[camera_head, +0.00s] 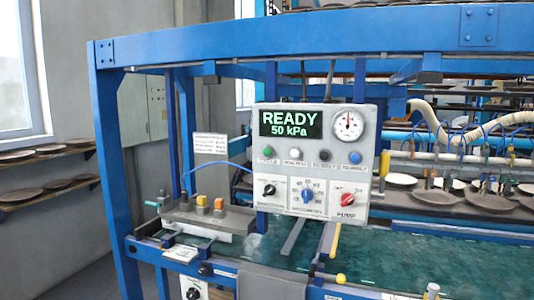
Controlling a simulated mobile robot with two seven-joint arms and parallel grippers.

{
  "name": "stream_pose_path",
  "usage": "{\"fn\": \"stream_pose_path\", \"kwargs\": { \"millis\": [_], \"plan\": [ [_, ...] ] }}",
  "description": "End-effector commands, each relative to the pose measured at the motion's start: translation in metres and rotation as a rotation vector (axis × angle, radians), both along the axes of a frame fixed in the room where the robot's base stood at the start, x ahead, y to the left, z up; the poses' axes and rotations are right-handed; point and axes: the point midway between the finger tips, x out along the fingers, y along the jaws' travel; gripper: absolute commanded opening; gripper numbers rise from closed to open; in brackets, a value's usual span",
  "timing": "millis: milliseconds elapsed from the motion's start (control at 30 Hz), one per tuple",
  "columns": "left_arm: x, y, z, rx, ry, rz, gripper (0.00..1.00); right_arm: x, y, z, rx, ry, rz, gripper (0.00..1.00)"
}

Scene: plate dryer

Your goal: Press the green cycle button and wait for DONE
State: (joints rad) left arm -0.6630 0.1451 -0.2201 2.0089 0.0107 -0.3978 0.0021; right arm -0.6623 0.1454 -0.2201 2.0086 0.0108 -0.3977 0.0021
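The control panel (315,189) is a light grey box mounted on the blue frame in the middle of the camera_head view. Its display (290,123) reads "READY" and "50 kPa" in pale letters on dark green. The green button (268,152) is at the left end of a row of buttons below the display. A white button (295,154), a dark button (324,156) and a blue button (355,158) stand to its right. Nothing covers the green button. Neither of my grippers shows in this view.
A round gauge (348,126) and several knobs, one red (347,199), share the panel. A grey block with yellow and orange parts (209,217) stands left below it. Blue beams (290,40) frame the machine. Plates (492,202) lie at the right. The space before the panel looks clear.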

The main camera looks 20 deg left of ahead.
Motion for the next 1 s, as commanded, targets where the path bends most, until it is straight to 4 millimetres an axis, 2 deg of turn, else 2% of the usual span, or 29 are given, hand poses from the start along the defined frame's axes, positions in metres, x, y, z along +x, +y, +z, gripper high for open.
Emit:
{"fn": "stream_pose_path", "kwargs": {
  "millis": [67,433,1000],
  "plan": [
    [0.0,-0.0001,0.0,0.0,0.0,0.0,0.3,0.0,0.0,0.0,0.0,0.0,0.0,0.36],
    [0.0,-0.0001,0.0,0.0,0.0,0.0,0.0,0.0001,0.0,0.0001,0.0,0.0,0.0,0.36],
    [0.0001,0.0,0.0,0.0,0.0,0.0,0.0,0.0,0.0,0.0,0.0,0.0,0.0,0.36]
  ]
}}
